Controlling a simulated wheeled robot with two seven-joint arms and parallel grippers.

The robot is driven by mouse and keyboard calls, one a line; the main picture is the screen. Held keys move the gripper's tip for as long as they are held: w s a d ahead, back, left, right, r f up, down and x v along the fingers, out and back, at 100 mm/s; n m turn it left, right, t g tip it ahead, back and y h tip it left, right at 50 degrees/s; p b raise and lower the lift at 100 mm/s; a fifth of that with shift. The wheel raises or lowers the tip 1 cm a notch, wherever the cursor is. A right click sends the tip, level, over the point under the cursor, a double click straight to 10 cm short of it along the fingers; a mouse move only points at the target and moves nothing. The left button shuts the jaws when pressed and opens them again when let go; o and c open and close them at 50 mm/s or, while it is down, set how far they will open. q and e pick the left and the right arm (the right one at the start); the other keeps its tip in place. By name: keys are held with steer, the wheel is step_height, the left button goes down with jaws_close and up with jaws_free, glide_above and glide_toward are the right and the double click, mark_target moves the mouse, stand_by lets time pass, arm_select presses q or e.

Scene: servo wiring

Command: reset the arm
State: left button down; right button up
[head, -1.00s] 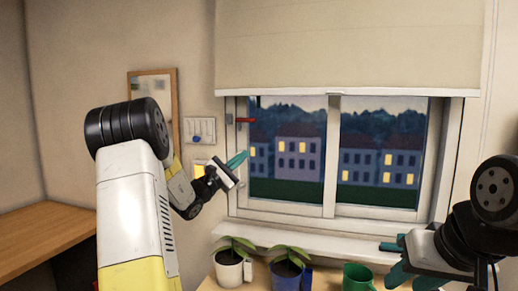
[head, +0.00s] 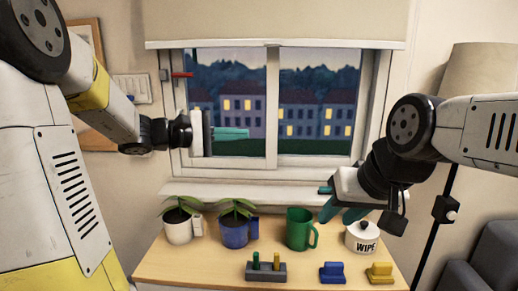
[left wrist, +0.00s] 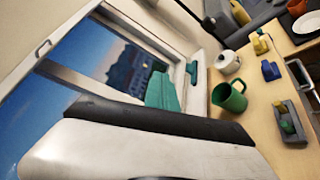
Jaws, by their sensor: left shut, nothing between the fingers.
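My left gripper (head: 232,133) is raised in front of the window, its teal fingers together and empty, pointing right. In the left wrist view its teal fingers (left wrist: 162,92) show against the window. My right gripper (head: 335,205) hangs over the right part of the wooden table, near the green mug and the white pot. Its teal fingers point down and left, and they look spread apart, with nothing seen between them.
On the table (head: 190,262) stand two potted plants, a green mug (head: 299,230), a white WIPE pot (head: 362,238), a grey holder (head: 266,271), a blue block (head: 332,272) and a yellow block (head: 380,272). A window with a red handle (head: 182,75) is behind. A floor lamp stands right.

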arm_select(q)
steer(key=s+d+f+m+g+y, duration=0.1)
steer(key=s+f+m+g+y, duration=0.15)
steer(key=s, duration=0.45)
steer(key=s+d+f+m+g+y, duration=0.1)
steer(key=s+f+m+g+y, duration=0.2)
steer(key=s, duration=0.5)
steer(key=s+a+f+m+t+y, duration=0.3)
steer(key=s+a+m+t+y, duration=0.1)
steer(key=a, duration=0.5)
steer(key=s+m+y, duration=0.1)
steer(key=s+y, duration=0.1)
steer(key=shift+s+a+f+y, duration=0.15)
steer(key=shift+s+f+y, duration=0.2)
